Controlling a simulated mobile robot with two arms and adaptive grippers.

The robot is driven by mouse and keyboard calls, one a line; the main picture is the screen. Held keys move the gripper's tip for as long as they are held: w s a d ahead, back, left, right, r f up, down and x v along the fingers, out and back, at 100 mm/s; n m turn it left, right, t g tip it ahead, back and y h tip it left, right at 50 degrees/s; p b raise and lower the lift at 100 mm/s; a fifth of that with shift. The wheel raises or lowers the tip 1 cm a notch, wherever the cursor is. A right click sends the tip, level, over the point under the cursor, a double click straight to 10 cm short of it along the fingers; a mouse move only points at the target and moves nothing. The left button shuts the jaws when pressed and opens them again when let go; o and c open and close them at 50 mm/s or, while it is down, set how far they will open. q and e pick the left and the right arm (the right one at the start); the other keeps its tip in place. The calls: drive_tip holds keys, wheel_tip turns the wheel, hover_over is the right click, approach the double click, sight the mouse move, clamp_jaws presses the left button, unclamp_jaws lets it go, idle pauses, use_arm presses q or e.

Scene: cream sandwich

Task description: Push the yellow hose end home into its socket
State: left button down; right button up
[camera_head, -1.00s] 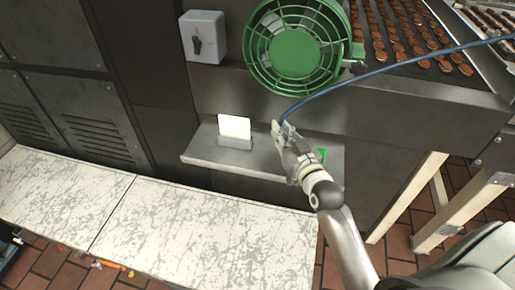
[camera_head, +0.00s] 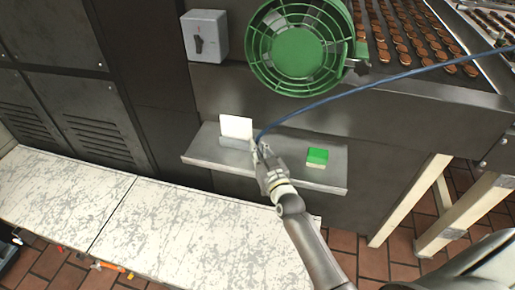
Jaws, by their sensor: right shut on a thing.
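A blue hose (camera_head: 345,95) runs from the upper right across the front of the machine down to my right gripper (camera_head: 260,150). My right gripper is shut on the hose's lower end, just above the steel shelf and beside the white card. The fingers hide the hose end, and I see no yellow on it. I cannot make out a socket. My left gripper is not in view.
The steel shelf (camera_head: 205,152) holds a white card (camera_head: 236,127) in a grey stand and a green block (camera_head: 317,156). A green caged fan (camera_head: 298,50) hangs above. A grey switch box (camera_head: 205,36) is at upper left. A worn white worktop (camera_head: 190,225) lies in front.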

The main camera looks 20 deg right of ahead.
drive_tip(key=o, duration=0.7)
drive_tip(key=shift+f, duration=0.1)
